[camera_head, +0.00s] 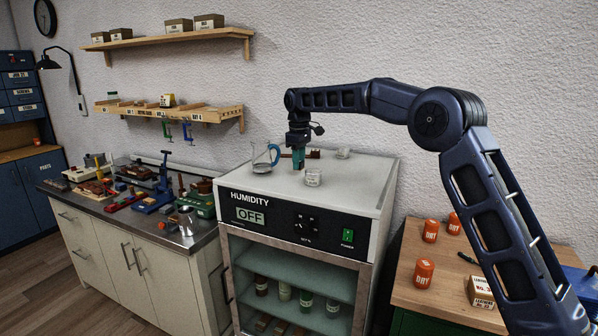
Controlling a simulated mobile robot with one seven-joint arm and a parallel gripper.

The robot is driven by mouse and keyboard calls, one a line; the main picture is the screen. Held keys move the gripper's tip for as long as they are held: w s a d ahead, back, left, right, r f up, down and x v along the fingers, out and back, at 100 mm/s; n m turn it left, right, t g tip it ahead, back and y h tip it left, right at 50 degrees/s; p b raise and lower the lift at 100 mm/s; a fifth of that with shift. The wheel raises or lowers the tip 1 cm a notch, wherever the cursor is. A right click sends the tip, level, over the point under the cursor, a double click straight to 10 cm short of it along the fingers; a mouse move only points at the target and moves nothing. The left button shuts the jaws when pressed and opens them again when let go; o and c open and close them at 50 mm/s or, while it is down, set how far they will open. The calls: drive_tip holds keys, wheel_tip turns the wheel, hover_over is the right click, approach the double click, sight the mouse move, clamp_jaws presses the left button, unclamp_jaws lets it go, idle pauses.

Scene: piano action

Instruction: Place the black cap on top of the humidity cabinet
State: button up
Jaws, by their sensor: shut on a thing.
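The humidity cabinet (368,184) is a pale box with a black front panel that reads HUMIDITY and OFF, and a glass front below. My gripper (298,163) points down over the rear middle of its top, with teal fingers. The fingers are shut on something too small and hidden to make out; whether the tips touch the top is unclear. I cannot pick out the black cap apart from the fingers.
The top's right side is clear.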

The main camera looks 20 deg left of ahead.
drive_tip(key=shift+f, duration=1.95)
drive_tip(key=shift+f, duration=0.1)
drive_tip(key=o, duration=0.9)
drive_tip(key=shift+o, duration=0.2)
wheel_tip(320, 180, up, 12)
drive_tip(key=shift+r, duration=0.1)
